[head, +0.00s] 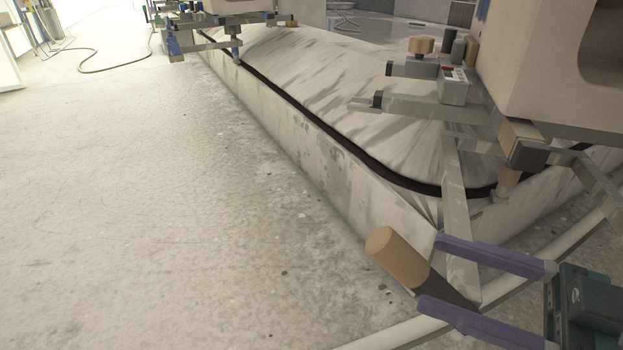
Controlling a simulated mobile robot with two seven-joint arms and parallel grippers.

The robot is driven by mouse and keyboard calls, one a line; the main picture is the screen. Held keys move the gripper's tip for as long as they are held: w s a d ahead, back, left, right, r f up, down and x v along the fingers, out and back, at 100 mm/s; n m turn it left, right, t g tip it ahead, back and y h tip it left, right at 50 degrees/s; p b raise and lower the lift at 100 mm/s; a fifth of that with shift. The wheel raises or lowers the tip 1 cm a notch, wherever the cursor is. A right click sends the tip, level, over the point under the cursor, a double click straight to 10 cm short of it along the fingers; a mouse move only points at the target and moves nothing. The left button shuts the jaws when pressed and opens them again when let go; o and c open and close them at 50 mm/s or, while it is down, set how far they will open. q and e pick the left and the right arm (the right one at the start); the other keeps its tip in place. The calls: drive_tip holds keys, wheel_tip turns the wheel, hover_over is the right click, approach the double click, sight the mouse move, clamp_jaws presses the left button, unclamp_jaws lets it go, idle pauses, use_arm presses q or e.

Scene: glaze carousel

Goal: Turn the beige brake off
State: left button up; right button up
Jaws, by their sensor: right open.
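The beige brake shows as a lever with a thick beige cylindrical grip (398,258) and a dark shaft, in the lower right of the head view. The grip's end points up and to the left. A grey metal bar comes down to the shaft from the carousel frame. My right gripper (429,274), with two purple fingers, comes in from the lower right. It is open, with one finger above and one below the lever in the picture. I cannot tell whether either finger touches it. The left gripper is not in view.
A long pale basin (300,130) with a dark rim runs behind the lever. A carousel unit (550,65) with brackets and a beige knob (421,45) hangs above it. A pale curved rail (540,265) passes low at right. The floor (150,220) at left is clear.

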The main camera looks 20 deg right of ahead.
sight(422, 265)
drive_tip(key=b+x, duration=0.1)
drive_tip(key=x, duration=0.4)
drive_tip(key=shift+w+a, duration=0.15)
drive_tip(key=shift+w, duration=0.2)
clamp_jaws()
idle(1.1)
